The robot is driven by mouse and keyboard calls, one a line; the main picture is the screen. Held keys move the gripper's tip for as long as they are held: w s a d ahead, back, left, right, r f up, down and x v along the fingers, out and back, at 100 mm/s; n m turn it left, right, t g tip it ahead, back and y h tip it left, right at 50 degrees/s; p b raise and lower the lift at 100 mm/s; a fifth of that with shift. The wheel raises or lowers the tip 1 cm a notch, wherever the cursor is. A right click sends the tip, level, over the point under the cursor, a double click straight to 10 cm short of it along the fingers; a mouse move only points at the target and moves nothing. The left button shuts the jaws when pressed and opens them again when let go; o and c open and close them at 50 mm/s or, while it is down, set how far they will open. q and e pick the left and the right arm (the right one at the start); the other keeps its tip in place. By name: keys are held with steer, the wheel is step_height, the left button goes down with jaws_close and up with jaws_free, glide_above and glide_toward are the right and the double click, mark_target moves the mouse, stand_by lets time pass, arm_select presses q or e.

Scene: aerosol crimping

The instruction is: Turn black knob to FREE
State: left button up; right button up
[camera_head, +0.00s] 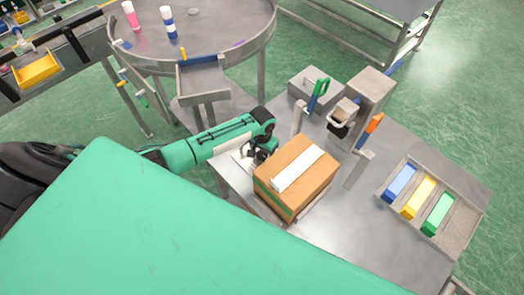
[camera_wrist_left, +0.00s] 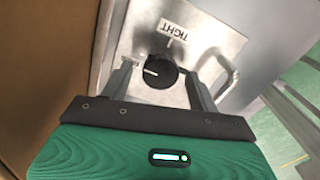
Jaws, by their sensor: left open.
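The black knob (camera_wrist_left: 160,71) sits on a grey metal plate in the left wrist view. Its white pointer line points left, toward a small label (camera_wrist_left: 130,62) partly hidden by a finger and too small to read. A TIGHT label (camera_wrist_left: 173,31) is above the knob. My left gripper (camera_wrist_left: 157,79) is open, with one finger on each side of the knob; I cannot tell whether they touch it. In the head view my left gripper (camera_head: 258,151) is at the left side of the cardboard box, and the knob cannot be made out there.
The cardboard box (camera_head: 310,192) stands close right of the gripper on the metal table (camera_head: 365,235). A crimping press (camera_head: 368,95) with green and orange handles stands behind. A tray (camera_head: 468,222) of coloured blocks is at right. A metal handle (camera_wrist_left: 228,80) is beside the knob.

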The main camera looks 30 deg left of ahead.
mark_target(262, 154)
arm_select(q)
step_height(262, 154, up, 14)
steer(key=b, duration=0.3)
steer(key=shift+s+f, duration=0.1)
steer(key=shift+f, duration=0.1)
stand_by(0.6)
